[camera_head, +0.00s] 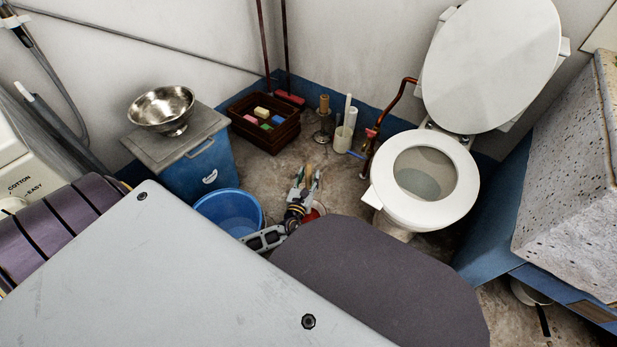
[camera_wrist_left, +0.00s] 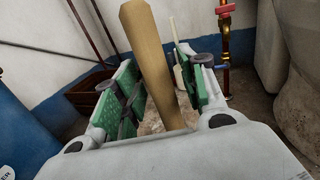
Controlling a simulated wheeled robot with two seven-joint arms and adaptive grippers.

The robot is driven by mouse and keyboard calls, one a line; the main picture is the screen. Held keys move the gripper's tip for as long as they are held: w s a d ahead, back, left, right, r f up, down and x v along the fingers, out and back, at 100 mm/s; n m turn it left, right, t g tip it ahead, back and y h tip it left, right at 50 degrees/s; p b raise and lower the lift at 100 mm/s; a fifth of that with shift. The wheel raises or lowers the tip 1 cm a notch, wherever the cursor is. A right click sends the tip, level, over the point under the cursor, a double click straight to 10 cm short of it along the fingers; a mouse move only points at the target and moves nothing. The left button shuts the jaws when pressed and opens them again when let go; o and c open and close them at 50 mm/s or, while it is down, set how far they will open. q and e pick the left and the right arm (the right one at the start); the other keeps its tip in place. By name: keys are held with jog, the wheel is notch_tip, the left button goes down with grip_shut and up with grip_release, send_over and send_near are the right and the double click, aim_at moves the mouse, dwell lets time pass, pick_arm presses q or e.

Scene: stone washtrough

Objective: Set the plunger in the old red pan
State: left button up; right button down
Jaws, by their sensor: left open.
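My left gripper (camera_head: 305,178) is low over the floor, between the blue bucket and the toilet. It is open. The plunger's tan wooden handle (camera_wrist_left: 152,65) stands between its green-padded fingers (camera_wrist_left: 150,88) in the left wrist view, slightly tilted, with a gap visible on the right side. The handle's tip (camera_head: 309,171) also shows in the head view. The plunger's lower end is hidden by my gripper. The red rim of the pan (camera_head: 321,208) shows just under and beside my gripper; most of it is covered. Whether the plunger rests inside it cannot be told. My right gripper is not in view.
A blue bucket (camera_head: 229,209) stands close left of my gripper. A dark crate (camera_head: 265,135), a white brush holder (camera_head: 342,139) and a copper pipe (camera_head: 387,112) stand behind. The toilet (camera_head: 423,205) is to the right. Some floor (camera_head: 290,165) is free behind my gripper.

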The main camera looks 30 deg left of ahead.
pick_arm(q)
jog(key=shift+p+v, duration=0.3)
jog(key=shift+v, duration=0.5)
jog(key=p+v, duration=0.3)
jog(key=v, duration=0.7)
jog(key=shift+s, duration=0.2)
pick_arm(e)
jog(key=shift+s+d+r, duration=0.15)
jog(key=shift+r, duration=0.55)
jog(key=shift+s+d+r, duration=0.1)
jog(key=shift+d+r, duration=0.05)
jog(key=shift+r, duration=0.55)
pick_arm(q)
jog(key=shift+d+r, duration=0.1)
